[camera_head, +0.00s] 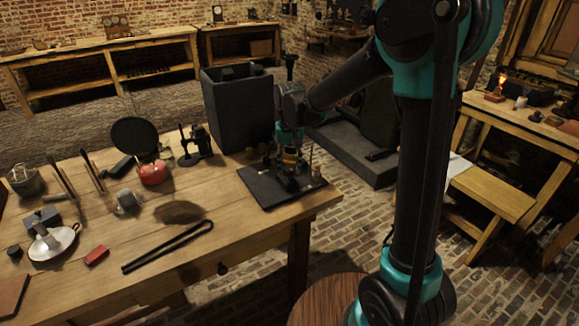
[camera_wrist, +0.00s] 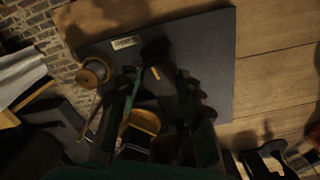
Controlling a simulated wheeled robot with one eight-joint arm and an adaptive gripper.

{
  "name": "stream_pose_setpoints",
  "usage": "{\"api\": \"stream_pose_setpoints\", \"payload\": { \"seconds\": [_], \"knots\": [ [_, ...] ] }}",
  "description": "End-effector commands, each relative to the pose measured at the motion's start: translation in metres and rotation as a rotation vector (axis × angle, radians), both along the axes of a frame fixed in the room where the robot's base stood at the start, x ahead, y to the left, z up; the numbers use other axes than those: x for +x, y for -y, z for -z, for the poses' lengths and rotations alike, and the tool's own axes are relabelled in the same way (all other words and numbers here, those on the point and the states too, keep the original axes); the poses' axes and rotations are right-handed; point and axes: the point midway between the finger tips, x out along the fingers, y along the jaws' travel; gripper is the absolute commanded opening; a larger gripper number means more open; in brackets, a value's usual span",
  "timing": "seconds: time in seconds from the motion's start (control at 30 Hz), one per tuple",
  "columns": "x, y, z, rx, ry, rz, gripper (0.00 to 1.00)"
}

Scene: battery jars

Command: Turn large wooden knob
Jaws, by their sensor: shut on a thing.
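A dark flat board (camera_head: 263,187) lies at the right end of the wooden table, and it fills the middle of the wrist view (camera_wrist: 215,55). A dark rounded knob (camera_wrist: 157,73) with a short yellow stripe stands on it, and I take this for the large wooden knob. My gripper (camera_wrist: 158,88) points down over the board, its dark fingers on either side of the knob and shut on it. Shadow hides the exact contact. In the head view my gripper (camera_head: 288,170) covers most of the knob.
A wooden spool-like piece (camera_wrist: 95,71) and a yellowish wooden part (camera_wrist: 140,124) are close by my fingers. A tall dark box (camera_head: 238,105) stands behind the board. A black rod tool (camera_head: 168,247) and a red kettle (camera_head: 152,173) lie to the left.

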Motion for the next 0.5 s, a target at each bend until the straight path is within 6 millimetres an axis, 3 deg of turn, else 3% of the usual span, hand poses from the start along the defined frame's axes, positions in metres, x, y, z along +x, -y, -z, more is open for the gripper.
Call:
{"api": "stream_pose_setpoints", "payload": {
  "seconds": [0.5],
  "knots": [
    [0.0009, -0.0008, -0.0004, 0.001, 0.001, 0.489, 0.08]
  ]
}}
